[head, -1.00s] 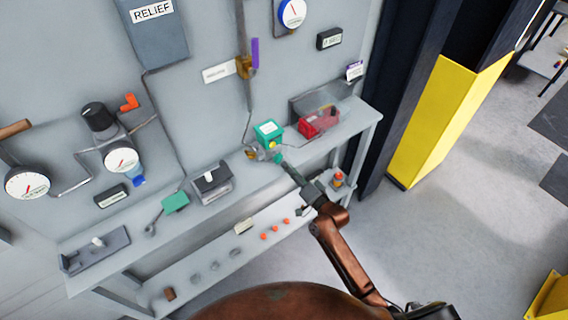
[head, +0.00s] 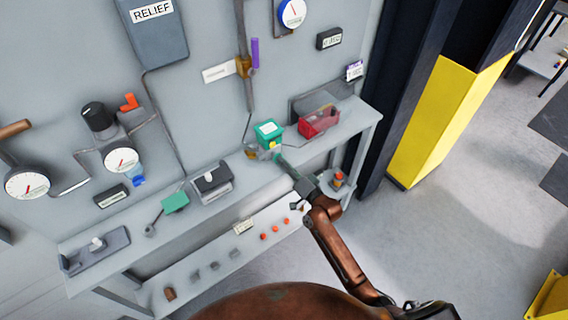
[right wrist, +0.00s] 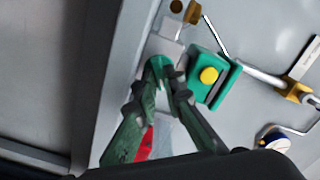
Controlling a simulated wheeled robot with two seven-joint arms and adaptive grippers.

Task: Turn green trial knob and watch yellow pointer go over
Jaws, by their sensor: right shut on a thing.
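The valve actuator is a green box (head: 268,129) with a pale top, mounted at the back of the bench. A small yellow part, likely the pointer (head: 274,143), shows on its front. In the right wrist view the green box (right wrist: 222,92) carries a round yellow piece (right wrist: 209,75). My right gripper (right wrist: 160,66) is shut on a small green piece beside the box, which looks like the trial knob; the fingertips mostly hide it. In the head view my right gripper (head: 278,158) reaches in just below the box. My left gripper is out of view.
A red bin (head: 319,122) stands close to the right of the actuator. A grey box (head: 212,182) and a green block (head: 175,202) are on the bench to the left. A purple-handled lever (head: 255,53) is on the wall above. The lower shelf holds several small parts.

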